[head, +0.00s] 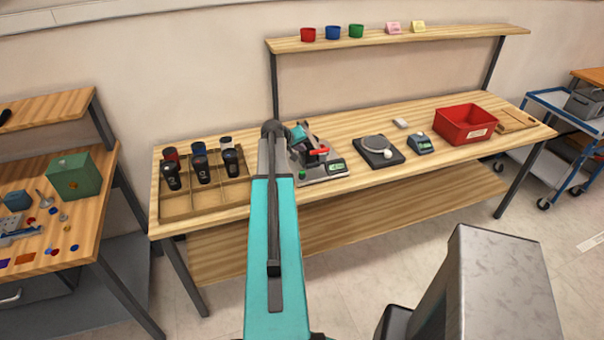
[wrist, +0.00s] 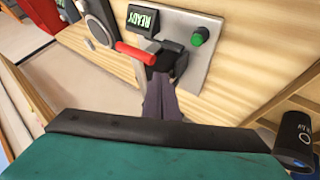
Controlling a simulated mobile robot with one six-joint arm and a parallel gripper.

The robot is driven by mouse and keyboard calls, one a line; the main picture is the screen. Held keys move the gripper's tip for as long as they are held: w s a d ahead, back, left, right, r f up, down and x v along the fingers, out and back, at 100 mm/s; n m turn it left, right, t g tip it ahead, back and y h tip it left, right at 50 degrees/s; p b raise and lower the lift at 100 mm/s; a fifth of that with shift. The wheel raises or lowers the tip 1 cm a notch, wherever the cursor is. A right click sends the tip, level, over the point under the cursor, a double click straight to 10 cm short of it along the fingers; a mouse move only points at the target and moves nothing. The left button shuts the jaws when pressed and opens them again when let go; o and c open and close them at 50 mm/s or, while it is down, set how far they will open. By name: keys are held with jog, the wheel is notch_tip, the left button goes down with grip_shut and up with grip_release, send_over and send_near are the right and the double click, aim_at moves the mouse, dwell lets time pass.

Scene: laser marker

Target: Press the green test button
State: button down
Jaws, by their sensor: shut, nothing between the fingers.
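The laser marker (head: 328,172) stands on the middle of the wooden bench, partly hidden by my arm in the head view. Its green test button (wrist: 200,36) is a round knob on the grey base plate (wrist: 213,22) in the wrist view; it also shows in the head view (head: 302,175). A small display (wrist: 142,20) reads READY in green, and a red lever (wrist: 135,53) sticks out near it. My gripper (wrist: 161,78) is shut and empty. Its tips appear beside the red lever and a dark block, apart from the button in the picture; contact with the block is unclear.
A divided wooden tray (head: 240,190) with several dark cups is left of the marker. A round-plate scale (head: 378,152), a small grey device (head: 420,144) and a red bin (head: 465,123) are to its right. A shelf (head: 450,36) with coloured cups runs above.

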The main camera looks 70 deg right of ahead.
jog(key=shift+f, duration=0.15)
jog(key=b, duration=0.2)
send_over(302, 173)
jog(key=shift+w+a+f, duration=0.1)
jog(key=shift+a+f, duration=0.05)
jog(key=shift+f, duration=1.5)
jog(key=shift+w+a+f, duration=0.1)
jog(key=shift+a+f, duration=0.05)
jog(key=shift+f, duration=1.45)
jog(key=shift+f+b, duration=1)
jog(key=shift+f, duration=0.2)
jog(key=shift+f+b, duration=0.25)
jog(key=shift+b, duration=0.25)
jog(key=shift+f+b, duration=0.5)
jog(key=shift+r, duration=0.1)
jog(key=shift+r+p, duration=0.3)
jog(key=shift+r, duration=0.55)
jog(key=shift+r, duration=0.1)
